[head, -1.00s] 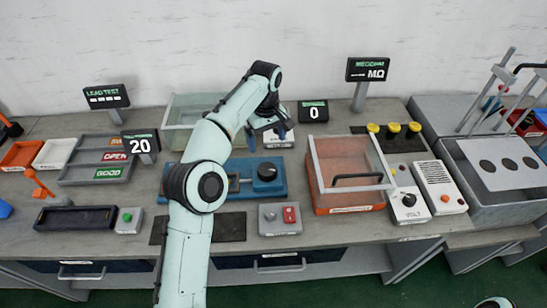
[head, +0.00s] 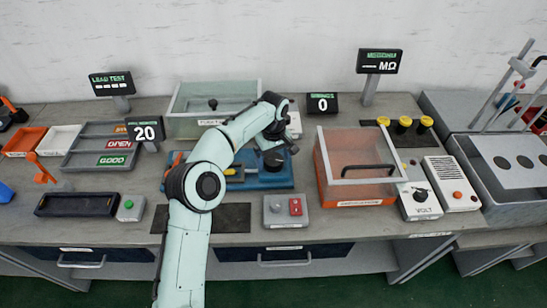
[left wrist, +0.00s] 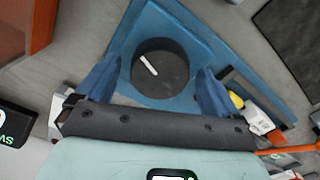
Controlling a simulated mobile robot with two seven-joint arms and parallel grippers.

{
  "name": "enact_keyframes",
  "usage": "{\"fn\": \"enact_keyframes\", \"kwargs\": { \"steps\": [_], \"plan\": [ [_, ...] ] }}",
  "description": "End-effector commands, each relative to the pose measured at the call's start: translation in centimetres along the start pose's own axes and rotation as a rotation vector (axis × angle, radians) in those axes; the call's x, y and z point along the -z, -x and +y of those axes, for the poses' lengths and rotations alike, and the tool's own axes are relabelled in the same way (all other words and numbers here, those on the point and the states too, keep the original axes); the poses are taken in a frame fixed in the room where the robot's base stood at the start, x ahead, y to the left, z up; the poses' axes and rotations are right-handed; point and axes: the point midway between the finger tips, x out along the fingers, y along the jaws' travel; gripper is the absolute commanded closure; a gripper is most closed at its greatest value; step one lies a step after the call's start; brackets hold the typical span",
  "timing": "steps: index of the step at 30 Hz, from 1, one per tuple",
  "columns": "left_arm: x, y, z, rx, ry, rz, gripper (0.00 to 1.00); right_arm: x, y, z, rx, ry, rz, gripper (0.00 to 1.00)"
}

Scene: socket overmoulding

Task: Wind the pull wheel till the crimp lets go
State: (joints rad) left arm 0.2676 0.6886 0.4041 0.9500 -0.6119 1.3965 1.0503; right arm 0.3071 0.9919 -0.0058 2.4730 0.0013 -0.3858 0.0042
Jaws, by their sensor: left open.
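The pull wheel is a dark round knob (head: 273,161) on a blue base (head: 265,181) in the middle of the bench. In the left wrist view the knob (left wrist: 171,83) carries a white line slanting toward the upper left. My left gripper (head: 276,146) is just above the knob with its jaws open. In the left wrist view its blue fingers (left wrist: 157,72) stand on either side of the knob, with gaps visible. My right gripper is out of view.
A display reading 20 (head: 145,129) stands left of my arm, and one reading 0 (head: 322,104) stands behind the wheel. An orange clear-lidded box (head: 360,200) is close on the right. A grey box with a red switch (head: 285,211) is in front.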

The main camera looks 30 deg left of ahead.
Motion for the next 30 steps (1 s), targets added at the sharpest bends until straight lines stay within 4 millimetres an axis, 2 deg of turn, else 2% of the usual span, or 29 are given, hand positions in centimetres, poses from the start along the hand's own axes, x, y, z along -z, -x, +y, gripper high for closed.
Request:
{"fn": "enact_keyframes", "kwargs": {
  "steps": [3, 4, 6, 9, 20, 30],
  "plan": [
    [0.0, 0.0, 0.0, 0.000, 0.000, 0.000, 0.05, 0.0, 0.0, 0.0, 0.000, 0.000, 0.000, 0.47],
    [0.0, 0.0, 0.0, 0.000, 0.000, 0.000, 0.12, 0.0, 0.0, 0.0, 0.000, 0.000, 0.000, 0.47],
    [0.0, 0.0, 0.0, 0.000, 0.000, 0.000, 0.34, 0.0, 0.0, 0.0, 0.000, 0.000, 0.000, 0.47],
    [0.0, 0.0, 0.0, 0.000, 0.000, 0.000, 0.61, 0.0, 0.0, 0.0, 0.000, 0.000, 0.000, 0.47],
    [0.1, 0.1, 0.0, 0.002, -0.047, 0.001, 0.61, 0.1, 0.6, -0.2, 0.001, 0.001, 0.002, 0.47],
    [0.1, 0.4, 0.0, 0.003, -0.282, 0.002, 0.61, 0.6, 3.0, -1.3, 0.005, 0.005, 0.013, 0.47]
  ]
}}
